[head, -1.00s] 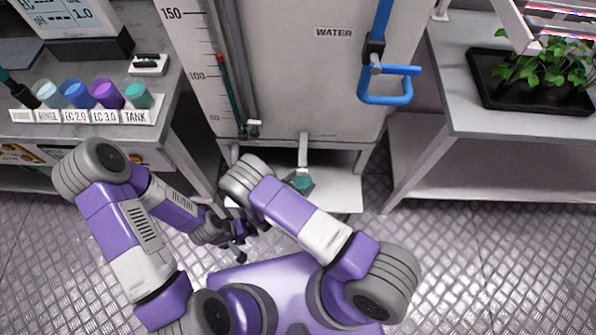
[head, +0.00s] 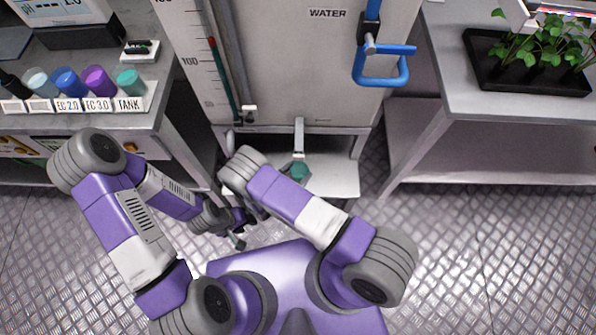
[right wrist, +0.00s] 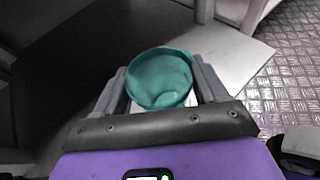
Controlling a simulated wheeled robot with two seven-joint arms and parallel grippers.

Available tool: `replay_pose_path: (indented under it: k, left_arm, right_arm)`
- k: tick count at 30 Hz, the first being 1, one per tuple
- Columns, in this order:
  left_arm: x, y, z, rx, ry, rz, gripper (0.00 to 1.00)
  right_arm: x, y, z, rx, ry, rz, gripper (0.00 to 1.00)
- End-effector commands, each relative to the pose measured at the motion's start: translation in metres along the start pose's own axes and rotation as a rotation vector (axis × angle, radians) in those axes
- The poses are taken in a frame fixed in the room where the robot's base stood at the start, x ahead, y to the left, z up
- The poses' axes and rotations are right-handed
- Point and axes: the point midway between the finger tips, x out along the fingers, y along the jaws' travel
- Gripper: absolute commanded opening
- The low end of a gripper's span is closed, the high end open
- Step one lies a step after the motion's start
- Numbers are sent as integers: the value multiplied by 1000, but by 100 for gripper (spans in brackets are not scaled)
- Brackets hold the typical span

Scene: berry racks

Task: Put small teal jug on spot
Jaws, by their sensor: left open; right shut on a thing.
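The small teal jug (head: 299,171) shows just below the end of the water tank's tap, above the pale low shelf (head: 338,180). In the right wrist view the teal jug (right wrist: 160,80) sits between the two fingers of my right gripper (right wrist: 160,72), which is shut on it. I see its round, open top. Whether its base touches the shelf is hidden. In the head view my right forearm hides the right gripper. My left gripper (head: 238,238) is open and empty, low in front of my base. I cannot make out a marked spot.
The water tank (head: 300,60) stands behind, with a blue valve handle (head: 382,80). A left bench (head: 150,115) holds several coloured cups, including a teal one (head: 131,82) labelled TANK. A right bench (head: 450,110) holds a black plant tray (head: 490,80).

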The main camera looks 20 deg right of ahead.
Motion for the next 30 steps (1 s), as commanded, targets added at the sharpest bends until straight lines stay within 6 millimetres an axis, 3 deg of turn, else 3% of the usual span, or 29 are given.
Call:
replay_pose_path:
  k: [11, 12, 17, 25, 30]
  left_arm:
    - [0, 0, 0, 0, 0, 0, 43]
    - [0, 0, 0, 0, 0, 0, 43]
    - [0, 0, 0, 0, 0, 0, 43]
    - [-1, 0, 0, 0, 0, 0, 43]
    - [-11, 4, 1, 0, 0, 0, 43]
  right_arm:
    - [2, 0, -4, -1, -1, 0, 27]
    - [2, 0, -4, -1, -1, 0, 74]
    - [2, 0, -4, 0, 0, 0, 98]
    - [1, 0, -2, 0, 0, 0, 100]
    - [-7, 1, 18, 0, 0, 1, 100]
